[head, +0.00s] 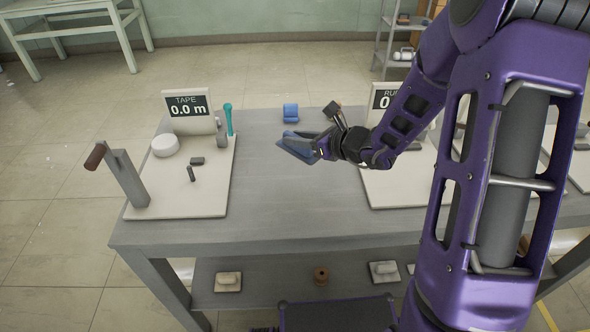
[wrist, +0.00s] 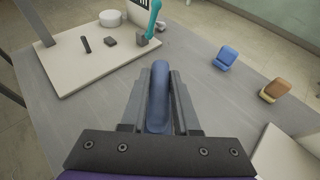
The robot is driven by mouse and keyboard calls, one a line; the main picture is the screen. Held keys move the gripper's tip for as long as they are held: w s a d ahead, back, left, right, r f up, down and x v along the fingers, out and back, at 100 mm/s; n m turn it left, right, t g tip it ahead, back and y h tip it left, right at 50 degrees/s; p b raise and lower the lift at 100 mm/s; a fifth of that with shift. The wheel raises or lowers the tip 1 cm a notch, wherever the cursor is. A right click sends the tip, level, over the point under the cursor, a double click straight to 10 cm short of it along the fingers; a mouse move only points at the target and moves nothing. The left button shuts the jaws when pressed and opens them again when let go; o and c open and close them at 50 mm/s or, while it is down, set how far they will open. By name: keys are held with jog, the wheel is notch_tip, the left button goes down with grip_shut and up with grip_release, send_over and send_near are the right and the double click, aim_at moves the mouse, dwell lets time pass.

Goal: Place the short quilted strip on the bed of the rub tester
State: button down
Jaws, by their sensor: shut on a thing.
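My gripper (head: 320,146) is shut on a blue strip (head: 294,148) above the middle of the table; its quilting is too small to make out. In the wrist view my gripper (wrist: 160,100) has its two fingers on either side of the blue strip (wrist: 158,85), which shows as a rounded fold between them. The rub tester's pale base (head: 385,190) is to the right of my gripper, with a sign (head: 382,97) partly covered by my arm. Its bed is hidden behind my arm. In the wrist view a pale board corner (wrist: 285,155) shows at lower right.
A blue folded piece (head: 291,112) lies at the table's back, with an orange-brown piece (wrist: 275,90) near it. The tape station (head: 190,205) with a handled post (head: 125,178) stands at left. The grey table (head: 290,215) is clear in the middle.

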aim_at(296, 152)
jog(key=f, duration=0.2)
jog(key=f+b, duration=0.1)
jog(key=f, duration=0.1)
jog(key=shift+w+a+f, duration=0.1)
jog(key=shift+a+f, duration=0.1)
jog(key=shift+f, duration=0.2)
jog(key=shift+f+b, duration=0.35)
jog(key=shift+f, duration=2)
jog(key=shift+f, duration=0.1)
jog(key=shift+f, duration=0.15)
jog(key=c, duration=0.7)
grip_release()
jog(key=shift+o, duration=0.2)
